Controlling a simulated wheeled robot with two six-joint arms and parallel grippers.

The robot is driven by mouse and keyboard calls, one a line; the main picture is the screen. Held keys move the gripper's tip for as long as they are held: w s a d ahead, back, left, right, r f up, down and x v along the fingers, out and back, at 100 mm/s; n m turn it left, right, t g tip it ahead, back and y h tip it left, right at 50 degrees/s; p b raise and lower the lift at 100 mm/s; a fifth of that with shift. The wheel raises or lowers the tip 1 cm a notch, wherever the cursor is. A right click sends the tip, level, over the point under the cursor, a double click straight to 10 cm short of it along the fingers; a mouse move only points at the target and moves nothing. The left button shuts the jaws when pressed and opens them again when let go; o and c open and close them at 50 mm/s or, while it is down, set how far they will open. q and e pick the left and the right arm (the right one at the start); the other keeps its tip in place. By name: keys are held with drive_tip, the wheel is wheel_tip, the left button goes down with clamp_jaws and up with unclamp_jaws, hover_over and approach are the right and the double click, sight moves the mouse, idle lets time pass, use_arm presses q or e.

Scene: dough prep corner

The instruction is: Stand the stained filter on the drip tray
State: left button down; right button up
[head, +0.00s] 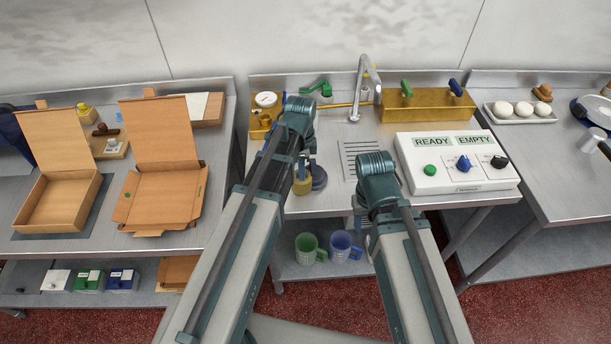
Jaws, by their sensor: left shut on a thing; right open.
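My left gripper (302,170) reaches down over the middle counter, left of the slotted area, and is shut on a small brass-coloured piece (303,187). I cannot tell whether this piece is the stained filter; no stain can be made out. A dark blue round piece (319,178) is right beside it, partly hidden. The slotted grey panel (362,150) in the counter may be the drip tray; its lower right is covered by my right arm. My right gripper is open, mostly hidden below its wrist near the counter's front edge (362,224).
A tap (362,85) and a brass box (425,105) with green and blue handles stand behind. A white READY/EMPTY panel (455,165) is at right. A yellow tray (258,128) is back left. Green (308,249) and blue mugs (343,246) stand on the lower shelf.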

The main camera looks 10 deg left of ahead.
use_arm(q)
drive_tip(key=shift+a, duration=0.25)
drive_tip(key=shift+d+f, duration=0.1)
drive_tip(key=shift+f, duration=0.1)
drive_tip(key=c, duration=0.8)
unclamp_jaws()
drive_tip(key=shift+c, duration=0.2)
drive_tip(key=shift+r, duration=0.1)
wheel_tip(320, 180, up, 12)
drive_tip(key=p, duration=1.2)
